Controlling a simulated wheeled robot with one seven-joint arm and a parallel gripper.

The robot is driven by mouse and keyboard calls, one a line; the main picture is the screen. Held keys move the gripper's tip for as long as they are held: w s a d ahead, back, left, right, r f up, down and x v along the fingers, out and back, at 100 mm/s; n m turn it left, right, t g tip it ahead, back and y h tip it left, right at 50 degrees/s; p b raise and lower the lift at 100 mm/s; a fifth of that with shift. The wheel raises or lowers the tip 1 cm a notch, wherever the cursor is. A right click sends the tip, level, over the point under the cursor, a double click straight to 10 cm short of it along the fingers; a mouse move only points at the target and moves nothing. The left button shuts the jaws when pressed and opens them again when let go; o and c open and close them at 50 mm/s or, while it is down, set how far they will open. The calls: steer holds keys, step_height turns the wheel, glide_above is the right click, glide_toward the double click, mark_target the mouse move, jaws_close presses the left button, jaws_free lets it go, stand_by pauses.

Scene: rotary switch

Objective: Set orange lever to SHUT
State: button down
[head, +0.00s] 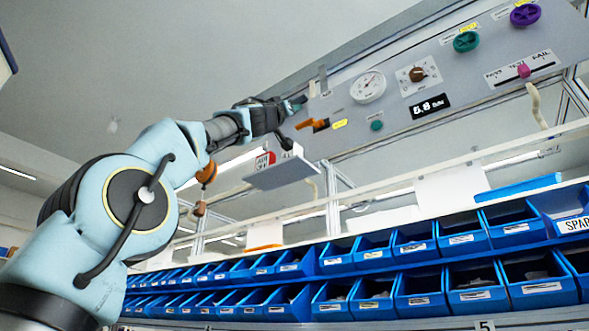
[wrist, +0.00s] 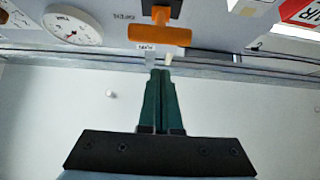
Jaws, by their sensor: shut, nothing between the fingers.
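The orange lever (head: 312,124) is on the grey panel at its left end in the head view. In the wrist view the orange lever (wrist: 160,35) shows as a wide crosswise handle on a stem in front of a dark plate. My gripper (wrist: 160,73) is shut and empty, with its green fingers together. Its tips appear just below the handle in the wrist picture; I cannot tell whether they touch it. In the head view my gripper (head: 298,103) is up and left of the lever. Small labels by the lever are too blurred to read surely.
The panel also carries a round gauge (head: 368,87), a brown knob (head: 417,74), a green valve knob (head: 466,41), a purple knob (head: 525,14) and a pink slider (head: 523,70). Blue bins (head: 448,289) line the lower area.

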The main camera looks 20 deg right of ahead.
steer(key=shift+d+f+b, duration=0.1)
steer(key=shift+f+b, duration=0.3)
